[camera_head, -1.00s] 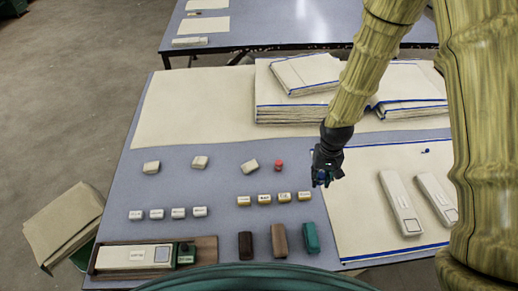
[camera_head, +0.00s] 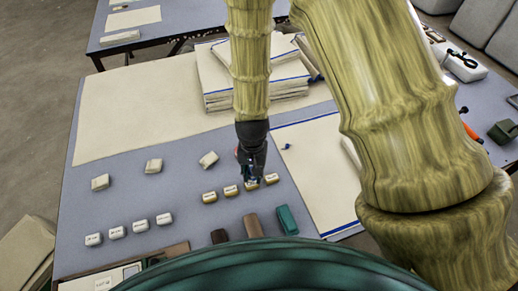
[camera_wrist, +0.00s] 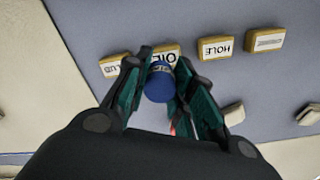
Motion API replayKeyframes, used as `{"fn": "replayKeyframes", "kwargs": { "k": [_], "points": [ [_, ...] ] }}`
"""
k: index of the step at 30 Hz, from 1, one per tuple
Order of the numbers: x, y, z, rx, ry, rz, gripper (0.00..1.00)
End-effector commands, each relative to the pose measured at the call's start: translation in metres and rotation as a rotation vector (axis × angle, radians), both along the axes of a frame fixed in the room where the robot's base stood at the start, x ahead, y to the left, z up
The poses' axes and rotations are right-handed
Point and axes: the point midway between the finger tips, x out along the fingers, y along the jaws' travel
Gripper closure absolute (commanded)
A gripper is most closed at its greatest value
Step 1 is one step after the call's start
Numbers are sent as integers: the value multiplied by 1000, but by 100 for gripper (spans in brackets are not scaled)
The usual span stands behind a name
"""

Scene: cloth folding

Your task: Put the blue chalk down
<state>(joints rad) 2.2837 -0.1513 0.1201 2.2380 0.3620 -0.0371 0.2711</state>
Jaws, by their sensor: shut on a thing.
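In the wrist view the blue chalk (camera_wrist: 158,86) is a short, round blue piece between the two teal fingers of my gripper (camera_wrist: 160,97). My gripper is shut on it. Behind the chalk is a wood-edged labelled block (camera_wrist: 167,55), partly covered by the fingers. In the head view my gripper (camera_head: 250,178) points down at the row of labelled blocks (camera_head: 230,190), over the grey-blue table (camera_head: 180,195). The chalk is too small and too covered to make out there. I cannot tell how high it is above the table.
White blocks (camera_head: 117,232) stand to the left. Brown and teal bars (camera_head: 288,220) lie close in front of my gripper. A cream cloth with blue edging (camera_head: 310,170) lies to the right, with a small blue piece (camera_head: 287,146) on it. Folded cloths (camera_head: 215,80) are stacked behind.

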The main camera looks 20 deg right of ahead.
Motion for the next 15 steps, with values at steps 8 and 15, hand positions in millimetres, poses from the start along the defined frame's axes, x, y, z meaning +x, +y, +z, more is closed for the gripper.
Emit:
{"fn": "replayKeyframes", "kwargs": {
  "k": [8, 15],
  "points": [
    [52, -24, -2, 0, -1, -1, 95],
    [97, -44, -6, 0, -2, -1, 95]
  ]
}}
